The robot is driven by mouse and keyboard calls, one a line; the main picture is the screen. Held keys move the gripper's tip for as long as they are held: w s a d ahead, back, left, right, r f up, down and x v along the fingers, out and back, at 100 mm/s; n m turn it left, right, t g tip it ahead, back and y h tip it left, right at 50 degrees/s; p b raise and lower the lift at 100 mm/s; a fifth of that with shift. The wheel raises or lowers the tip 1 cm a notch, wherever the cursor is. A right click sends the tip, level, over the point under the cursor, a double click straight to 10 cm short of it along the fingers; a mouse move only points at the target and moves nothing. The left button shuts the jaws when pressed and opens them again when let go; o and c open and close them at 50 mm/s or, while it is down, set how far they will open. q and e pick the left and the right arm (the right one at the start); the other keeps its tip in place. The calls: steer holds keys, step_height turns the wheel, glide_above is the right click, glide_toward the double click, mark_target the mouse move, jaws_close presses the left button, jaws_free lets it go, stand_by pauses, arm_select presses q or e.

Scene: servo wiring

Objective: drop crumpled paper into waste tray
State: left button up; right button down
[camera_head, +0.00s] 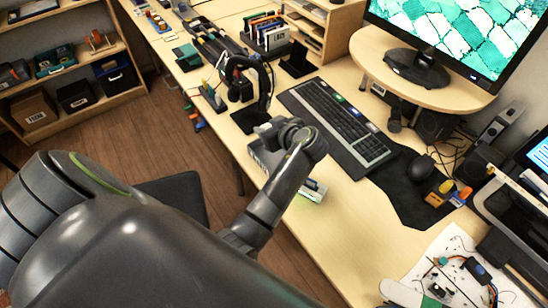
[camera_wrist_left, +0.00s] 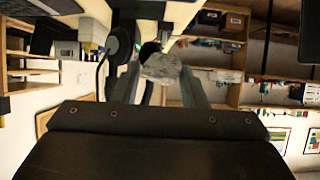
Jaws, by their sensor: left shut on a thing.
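My left gripper (camera_head: 270,129) is over the front edge of the desk, left of the keyboard, partly hidden by its own wrist. In the left wrist view, its two fingers (camera_wrist_left: 161,80) are shut on the crumpled paper (camera_wrist_left: 160,67), a small grey-white ball at the fingertips. I cannot pick out the waste tray with certainty in either view. My right gripper is not in view.
A black keyboard (camera_head: 340,123) and a mouse (camera_head: 420,168) lie on the desk (camera_head: 335,225). A monitor stand (camera_head: 425,85) is at right. Wiring parts (camera_head: 478,270) lie at lower right. The desk's front strip is fairly clear.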

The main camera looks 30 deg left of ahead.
arm_select(q)
step_height(320, 180, down, 4)
steer(key=shift+r+b, duration=0.25)
steer(key=shift+b, duration=0.7)
steer(key=o, duration=1)
steer(key=shift+r, duration=0.1)
